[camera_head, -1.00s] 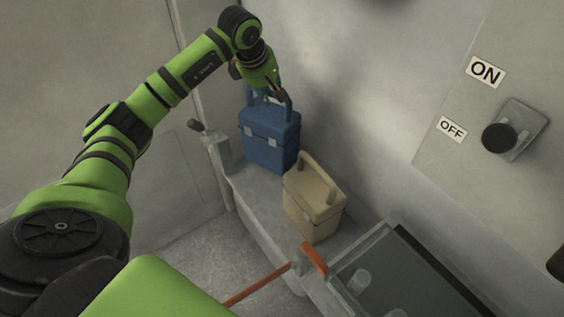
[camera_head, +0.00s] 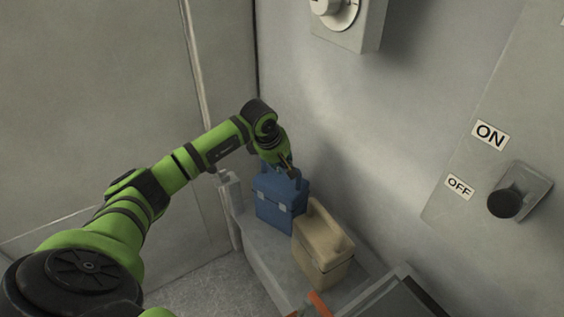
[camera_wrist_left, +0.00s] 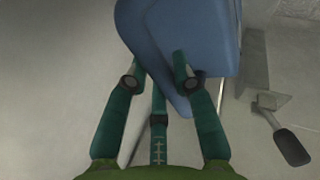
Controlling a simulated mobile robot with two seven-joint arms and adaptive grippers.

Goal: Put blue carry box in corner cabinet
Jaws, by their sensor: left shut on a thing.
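The blue carry box (camera_head: 280,205) is upright at the back of a grey ledge in the corner, with pale latches on its front. My left gripper (camera_head: 290,172) is above it, shut on its top handle. In the left wrist view, the blue box (camera_wrist_left: 195,25) fills the upper middle, and my left gripper's fingers (camera_wrist_left: 160,75) reach its near edge; the grip itself is partly hidden. I cannot tell whether the box rests on the ledge or hangs just above it. I cannot pick out the corner cabinet for certain. My right gripper is not in view.
A beige carry box (camera_head: 325,250) stands on the ledge right next to the blue one. An orange handle (camera_head: 319,303) is at the bottom. A black knob (camera_head: 504,204) with ON and OFF labels is on the right wall. A black-ended lever (camera_wrist_left: 290,145) shows in the wrist view.

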